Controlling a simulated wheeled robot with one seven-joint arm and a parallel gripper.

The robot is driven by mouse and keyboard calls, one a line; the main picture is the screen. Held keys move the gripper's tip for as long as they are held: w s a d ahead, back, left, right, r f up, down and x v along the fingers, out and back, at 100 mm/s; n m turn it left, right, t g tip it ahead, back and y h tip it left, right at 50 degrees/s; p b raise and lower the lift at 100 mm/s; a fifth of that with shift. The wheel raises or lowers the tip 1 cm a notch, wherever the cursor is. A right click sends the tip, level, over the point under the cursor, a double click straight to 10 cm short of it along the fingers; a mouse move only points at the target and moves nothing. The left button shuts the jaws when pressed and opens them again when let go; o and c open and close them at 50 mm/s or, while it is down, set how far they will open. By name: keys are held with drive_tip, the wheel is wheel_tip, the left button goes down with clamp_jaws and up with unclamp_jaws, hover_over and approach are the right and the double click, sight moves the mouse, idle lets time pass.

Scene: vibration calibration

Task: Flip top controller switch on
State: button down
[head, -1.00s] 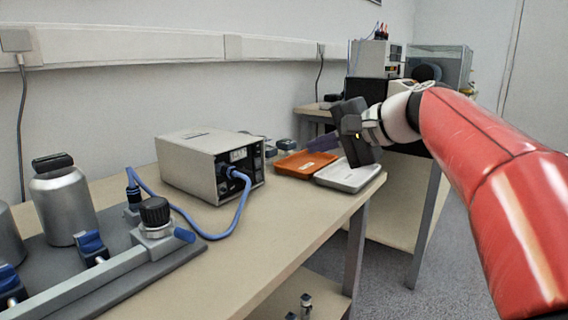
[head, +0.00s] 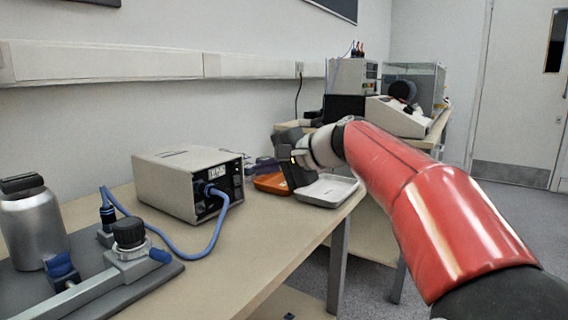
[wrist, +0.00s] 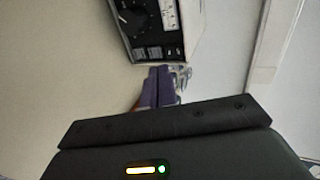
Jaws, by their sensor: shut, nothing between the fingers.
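A light grey controller box (head: 165,185) with a dark front panel stands on the near bench in the head view. A blue cable (head: 212,228) plugs into its front. The switch is too small to make out there. My gripper (head: 257,166) is just right of the box, over the orange tray, its purple fingers pointing left towards the panel. In the wrist view a box's black panel (wrist: 150,36) with a round dark knob and a white label lies just beyond the fingertips (wrist: 160,70). The fingers are together and empty. I cannot tell whether they touch the panel.
An orange tray (head: 270,184) and a white tray (head: 325,192) lie under my gripper. A metal bottle (head: 35,230) and a clamp fixture (head: 125,262) stand at the left. More equipment (head: 352,77) is on the far bench. Bare bench (head: 255,228) lies before the box.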

sight(235, 164)
drive_tip(key=shift+r+x, duration=0.2)
drive_tip(key=shift+x, duration=0.6)
drive_tip(key=shift+r+x, duration=0.15)
drive_tip(key=shift+x, duration=0.7)
drive_tip(key=shift+r+x, duration=0.2)
drive_tip(key=shift+x, duration=0.6)
drive_tip(key=shift+w+a, duration=0.15)
drive_tip(key=shift+a, duration=0.05)
drive_tip(key=shift+w+a+p, duration=0.1)
drive_tip(key=shift+a+p, duration=0.1)
drive_tip(key=shift+p, duration=0.1)
drive_tip(key=shift+f, duration=0.2)
drive_tip(key=shift+a+r+p, duration=0.25)
drive_tip(key=shift+r+p, duration=0.45)
drive_tip(key=shift+r, duration=0.15)
